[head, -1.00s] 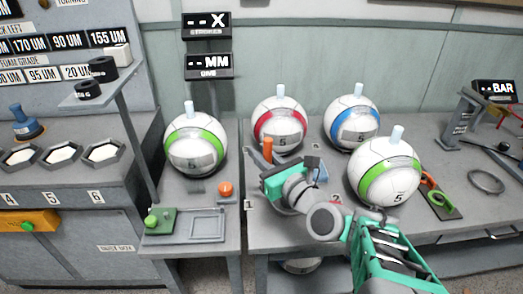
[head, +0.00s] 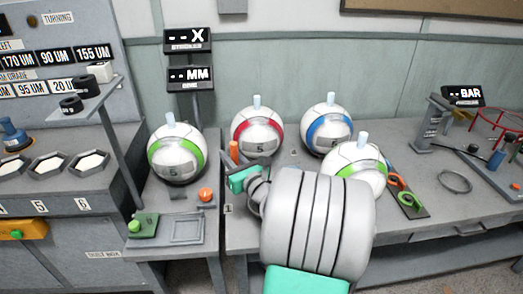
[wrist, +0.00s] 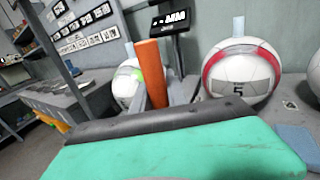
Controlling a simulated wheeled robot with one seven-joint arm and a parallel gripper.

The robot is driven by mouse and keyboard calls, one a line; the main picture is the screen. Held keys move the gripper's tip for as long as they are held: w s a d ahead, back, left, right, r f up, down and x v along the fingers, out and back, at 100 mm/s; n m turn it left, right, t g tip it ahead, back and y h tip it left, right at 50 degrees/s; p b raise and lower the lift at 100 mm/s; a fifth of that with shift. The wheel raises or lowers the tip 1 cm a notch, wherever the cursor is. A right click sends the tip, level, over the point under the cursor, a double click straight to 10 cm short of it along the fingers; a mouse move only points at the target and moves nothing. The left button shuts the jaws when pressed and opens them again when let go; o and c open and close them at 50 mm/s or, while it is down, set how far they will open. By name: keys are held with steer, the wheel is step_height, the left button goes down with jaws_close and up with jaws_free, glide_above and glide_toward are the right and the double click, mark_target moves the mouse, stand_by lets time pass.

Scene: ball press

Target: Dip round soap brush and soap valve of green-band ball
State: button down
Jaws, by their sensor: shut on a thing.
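My gripper (head: 241,181), with teal fingers, is shut on an upright orange cylindrical handle (head: 234,151) at the front of the main bench. In the wrist view the orange handle (wrist: 151,72) rises behind the teal finger's dark pad; its lower end is hidden, so I cannot see a brush head. Two balls have green bands. One green-band ball (head: 177,155) stands on the left bench; another green-band ball (head: 362,160) stands right of my gripper, partly covered by my arm. Each has a pale blue peg on top. No soap is clearly visible.
A red-band ball (head: 257,130) and a blue-band ball (head: 326,128) stand behind my gripper. An orange knob (head: 206,195) and a shallow grey tray (head: 186,229) are on the left bench. A grey ring (head: 455,181) lies on the right.

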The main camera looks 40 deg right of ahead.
steer(key=s+d+f+m+h, duration=0.1)
steer(key=s+d+h, duration=0.1)
steer(key=d, duration=0.3)
steer(key=s+d+f+m+h, duration=0.1)
steer(key=d+f+h, duration=0.1)
steer(key=d, duration=0.3)
steer(key=shift+g+y, duration=0.4)
step_height(320, 180, down, 6)
steer(key=b, duration=0.6)
steer(key=shift+s+r, duration=0.1)
steer(key=shift+s, duration=0.05)
steer(key=shift+f+b, duration=1.35)
steer(key=shift+f, duration=0.6)
step_height(320, 180, up, 9)
steer(key=p, duration=0.9)
steer(key=shift+p, duration=0.35)
